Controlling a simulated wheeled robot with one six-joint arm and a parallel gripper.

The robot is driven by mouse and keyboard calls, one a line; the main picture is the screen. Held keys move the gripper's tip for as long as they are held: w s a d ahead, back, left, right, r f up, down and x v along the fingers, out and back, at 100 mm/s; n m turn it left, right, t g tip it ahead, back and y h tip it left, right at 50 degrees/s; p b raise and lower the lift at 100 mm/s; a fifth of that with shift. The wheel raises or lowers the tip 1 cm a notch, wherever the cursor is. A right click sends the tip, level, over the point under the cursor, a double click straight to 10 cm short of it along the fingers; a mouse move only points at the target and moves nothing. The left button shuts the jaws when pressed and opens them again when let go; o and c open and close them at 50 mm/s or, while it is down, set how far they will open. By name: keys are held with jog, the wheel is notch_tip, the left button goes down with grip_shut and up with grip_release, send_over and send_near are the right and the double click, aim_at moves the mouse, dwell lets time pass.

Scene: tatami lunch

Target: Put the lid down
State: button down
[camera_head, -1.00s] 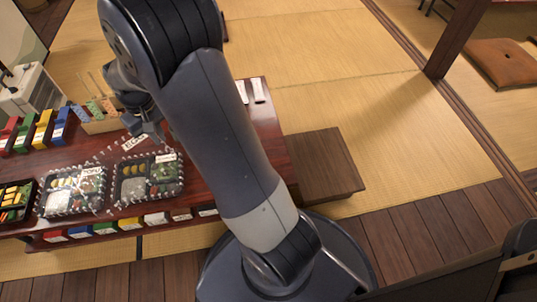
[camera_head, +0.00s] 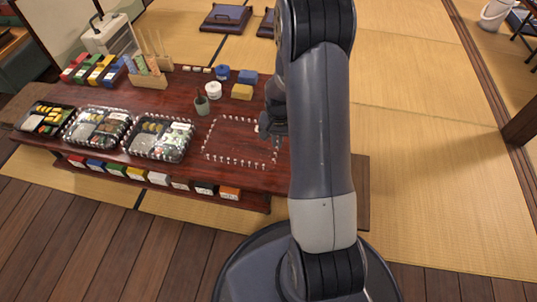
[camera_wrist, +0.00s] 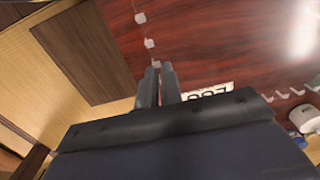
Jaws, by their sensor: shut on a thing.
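My gripper (camera_head: 268,126) is at the right part of the low red-brown table (camera_head: 205,178). In the wrist view its two fingers (camera_wrist: 159,72) are close together, shut on the clear lid's edge. The lid (camera_head: 240,142) is see-through, so mostly its rectangle of small white tabs shows, over a bare part of the table. A white label (camera_wrist: 208,92) with dark letters shows beyond the fingers in the wrist view. I cannot tell whether the lid touches the table or hangs just above it.
Three bento boxes stand left of the lid: right (camera_head: 160,139), middle (camera_head: 97,128) and left (camera_head: 47,118). A green cup (camera_head: 202,106), a white pot (camera_head: 213,89) and blue and yellow blocks (camera_head: 242,92) stand behind the lid. Coloured boxes line the table's front.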

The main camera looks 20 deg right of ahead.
notch_tip(320, 180, down, 7)
jog(key=shift+r+b, duration=0.2)
jog(key=shift+b, duration=0.9)
jog(key=shift+f, duration=0.2)
jog(key=c, duration=1.6)
grip_release()
jog(key=shift+r, duration=0.1)
notch_tip(320, 180, up, 12)
jog(key=p, duration=0.5)
jog(key=shift+r, duration=0.15)
